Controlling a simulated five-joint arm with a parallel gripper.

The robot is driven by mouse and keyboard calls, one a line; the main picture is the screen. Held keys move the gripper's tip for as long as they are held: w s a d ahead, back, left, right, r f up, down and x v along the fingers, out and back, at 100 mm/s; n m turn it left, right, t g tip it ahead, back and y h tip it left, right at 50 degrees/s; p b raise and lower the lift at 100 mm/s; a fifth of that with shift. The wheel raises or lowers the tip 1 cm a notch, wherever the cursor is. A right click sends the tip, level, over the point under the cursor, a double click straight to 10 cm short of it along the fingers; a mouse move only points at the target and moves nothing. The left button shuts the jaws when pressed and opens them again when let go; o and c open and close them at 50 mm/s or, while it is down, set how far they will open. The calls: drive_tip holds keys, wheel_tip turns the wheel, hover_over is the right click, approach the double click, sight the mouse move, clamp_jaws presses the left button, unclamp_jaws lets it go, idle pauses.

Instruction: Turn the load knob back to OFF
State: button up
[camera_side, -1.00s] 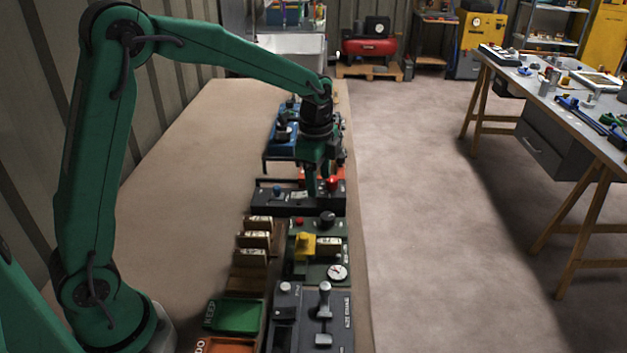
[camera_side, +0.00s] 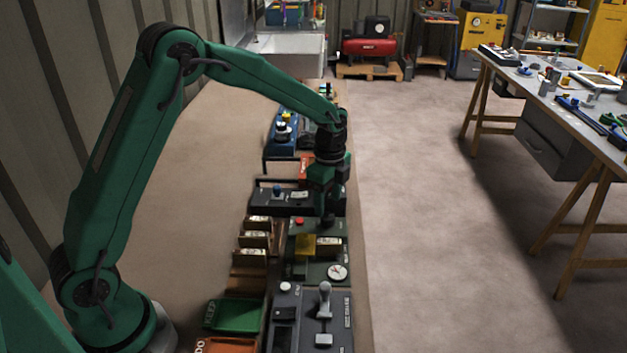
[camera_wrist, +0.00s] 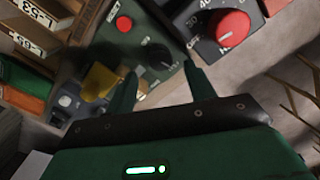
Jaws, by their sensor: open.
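A green panel (camera_side: 301,272) carries a black knob (camera_wrist: 158,55), a red button (camera_side: 299,222), a yellow block (camera_side: 305,245) and a round white dial (camera_side: 337,272). My gripper (camera_wrist: 159,68) is open, its two fingers pointing down at this panel. In the wrist view the black knob shows between and just beyond the fingertips, and I see no contact. In the side view my gripper (camera_side: 327,214) hangs over the panel's far end and largely hides that knob. The lettering around the knob is too small to read, so I cannot confirm the load label or its setting.
Card holders (camera_side: 255,240) stand left. A lever box (camera_side: 312,320) and green tray (camera_side: 234,315) lie nearer. The bench's left side is clear.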

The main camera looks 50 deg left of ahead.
sight(328, 215)
drive_tip(key=shift+f, duration=2.6)
drive_tip(key=shift+c, duration=0.4)
drive_tip(key=c, duration=0.9)
